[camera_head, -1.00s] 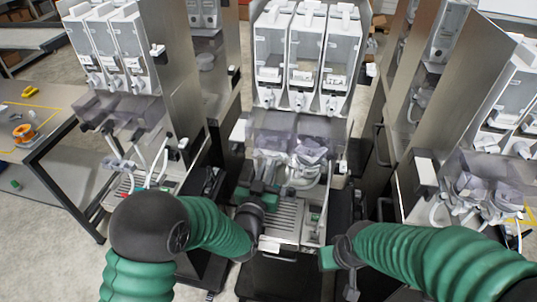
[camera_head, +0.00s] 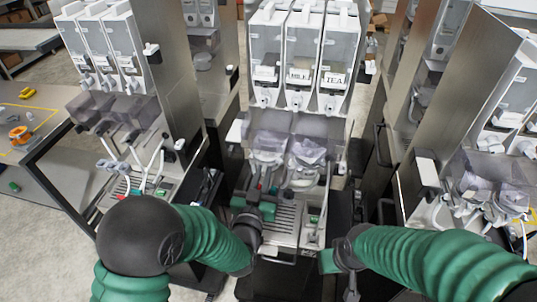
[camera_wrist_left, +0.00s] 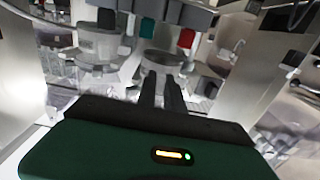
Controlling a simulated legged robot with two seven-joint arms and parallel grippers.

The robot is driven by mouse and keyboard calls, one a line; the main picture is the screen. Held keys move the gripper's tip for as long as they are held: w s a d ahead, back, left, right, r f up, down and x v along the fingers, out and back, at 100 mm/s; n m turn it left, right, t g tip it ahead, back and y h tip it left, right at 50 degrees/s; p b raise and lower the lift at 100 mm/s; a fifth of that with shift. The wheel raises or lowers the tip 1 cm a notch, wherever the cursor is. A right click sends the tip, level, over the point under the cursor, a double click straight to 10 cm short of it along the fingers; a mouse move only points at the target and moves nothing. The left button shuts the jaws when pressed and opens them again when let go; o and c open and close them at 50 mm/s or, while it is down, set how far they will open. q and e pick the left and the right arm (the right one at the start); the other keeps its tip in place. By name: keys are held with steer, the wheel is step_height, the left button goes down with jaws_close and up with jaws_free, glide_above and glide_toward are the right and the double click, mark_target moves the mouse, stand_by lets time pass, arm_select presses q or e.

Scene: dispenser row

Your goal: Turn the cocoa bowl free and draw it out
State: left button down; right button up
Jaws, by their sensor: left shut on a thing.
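The middle dispenser has two pale mixing bowls side by side under its canisters. The left bowl (camera_head: 268,160) stands just above my left gripper (camera_head: 264,192), whose fingertips are largely hidden in the head view. In the left wrist view my left fingers (camera_wrist_left: 163,90) are close together and shut on a grey round bowl (camera_wrist_left: 162,59). I take it for the cocoa bowl, but its label cannot be read surely. Another grey bowl (camera_wrist_left: 98,45) hangs to its left there. My right gripper (camera_head: 340,262) hangs low at the right of the drip tray; its jaws are unclear.
The canisters above read MILK (camera_head: 298,75) and TEA (camera_head: 334,79); the left label is unclear. The drip tray (camera_head: 285,220) lies below the bowls. Neighbouring dispensers (camera_head: 105,50) stand left and right. A table (camera_head: 40,125) is at far left.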

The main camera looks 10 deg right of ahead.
arm_select(q)
steer(key=shift+s+a, duration=0.2)
steer(key=shift+a, duration=0.05)
steer(key=shift+s+f, duration=0.1)
steer(key=shift+s, duration=0.7)
steer(key=shift+b+v, duration=0.35)
steer(key=shift+v, duration=1.25)
steer(key=p+v, duration=0.9)
steer(key=shift+a, duration=0.15)
stand_by(0.8)
